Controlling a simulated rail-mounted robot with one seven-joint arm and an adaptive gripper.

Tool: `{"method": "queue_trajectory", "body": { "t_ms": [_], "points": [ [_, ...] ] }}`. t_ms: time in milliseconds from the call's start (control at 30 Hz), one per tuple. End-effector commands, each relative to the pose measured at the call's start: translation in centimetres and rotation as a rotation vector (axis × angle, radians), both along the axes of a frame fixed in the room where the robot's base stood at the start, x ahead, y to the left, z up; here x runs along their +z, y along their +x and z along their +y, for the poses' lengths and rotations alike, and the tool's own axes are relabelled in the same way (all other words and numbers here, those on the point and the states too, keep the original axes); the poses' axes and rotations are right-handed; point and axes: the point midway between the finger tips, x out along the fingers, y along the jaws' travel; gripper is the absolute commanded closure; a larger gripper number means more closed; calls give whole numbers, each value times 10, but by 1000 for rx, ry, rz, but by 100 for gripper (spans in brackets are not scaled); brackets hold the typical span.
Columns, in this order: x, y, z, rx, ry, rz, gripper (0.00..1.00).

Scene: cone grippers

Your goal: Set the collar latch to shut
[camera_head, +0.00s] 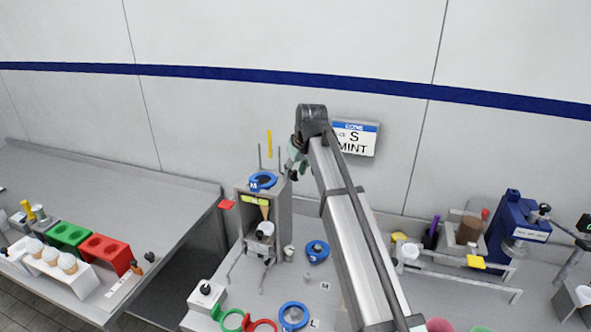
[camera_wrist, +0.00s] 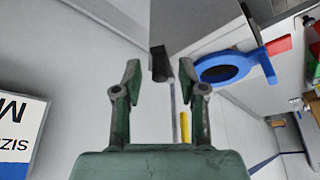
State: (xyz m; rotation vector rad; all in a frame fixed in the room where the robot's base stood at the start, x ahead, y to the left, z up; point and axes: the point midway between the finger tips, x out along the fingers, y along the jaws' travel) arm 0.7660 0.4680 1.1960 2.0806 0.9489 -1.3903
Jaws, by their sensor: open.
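A blue collar ring (camera_head: 263,181) sits on top of the grey cone stand (camera_head: 245,222). The ring (camera_wrist: 228,68) shows at the upper right in the wrist view. A red tab (camera_head: 227,204) sticks out at the stand's left; a red piece (camera_wrist: 278,45) lies beyond the ring in the wrist view. I cannot tell which part is the collar latch or its setting. My gripper (camera_head: 298,158) is above the stand's right side. In the wrist view its fingers (camera_wrist: 158,78) are open, with a black-ended piece (camera_wrist: 158,64) seen between them, apart from both.
A yellow rod (camera_head: 269,143) and thin grey posts rise behind the collar. The mint sign (camera_head: 354,137) hangs on the wall to the right. Loose blue rings (camera_head: 317,251) and (camera_head: 293,316) lie on the counter. A blue machine (camera_head: 512,225) stands far right.

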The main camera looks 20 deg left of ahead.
Motion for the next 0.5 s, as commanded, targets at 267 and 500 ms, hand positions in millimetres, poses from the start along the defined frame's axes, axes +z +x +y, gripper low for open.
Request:
{"method": "queue_trajectory", "body": {
  "t_ms": [267, 500],
  "points": [
    [0, 0, 0, 0, 0, 0, 98],
    [0, 0, 0, -1, 0, 0, 100]
  ]
}}
